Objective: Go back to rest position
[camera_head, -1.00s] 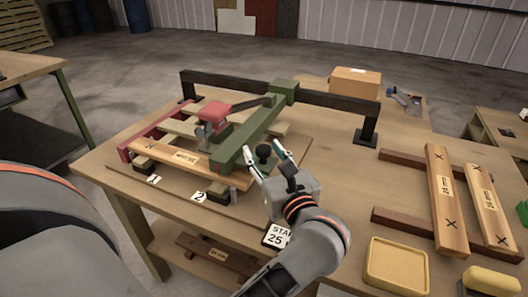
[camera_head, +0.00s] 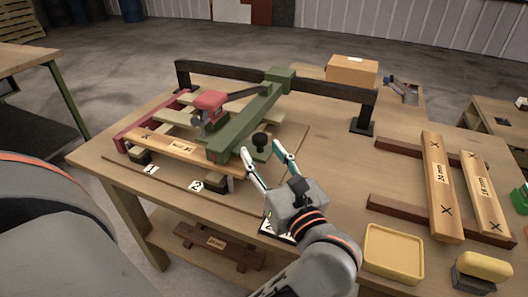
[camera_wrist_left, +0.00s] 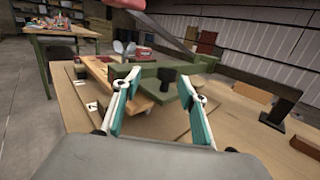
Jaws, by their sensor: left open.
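My left gripper (camera_head: 265,164) is open and empty, with teal-lined fingers, above the front part of the workbench. It also shows in the left wrist view (camera_wrist_left: 160,104), fingers spread with nothing between them. Beyond its fingertips is the green arm (camera_head: 248,125) of a fixture with a black knob (camera_head: 261,141); the fingers look apart from the knob. A red block-like head (camera_head: 211,103) sits on the fixture. A labelled wooden plank (camera_head: 182,148) lies in the fixture near the number cards (camera_head: 196,186). My right gripper is not in view.
A black rail (camera_head: 335,93) spans the back of the bench. Two marked planks (camera_head: 437,185) rest on dark bars at right. A yellow tray (camera_head: 393,253) and a yellow-topped block (camera_head: 482,271) are at front right. A cardboard box (camera_head: 352,70) stands behind. Bare tabletop lies between gripper and planks.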

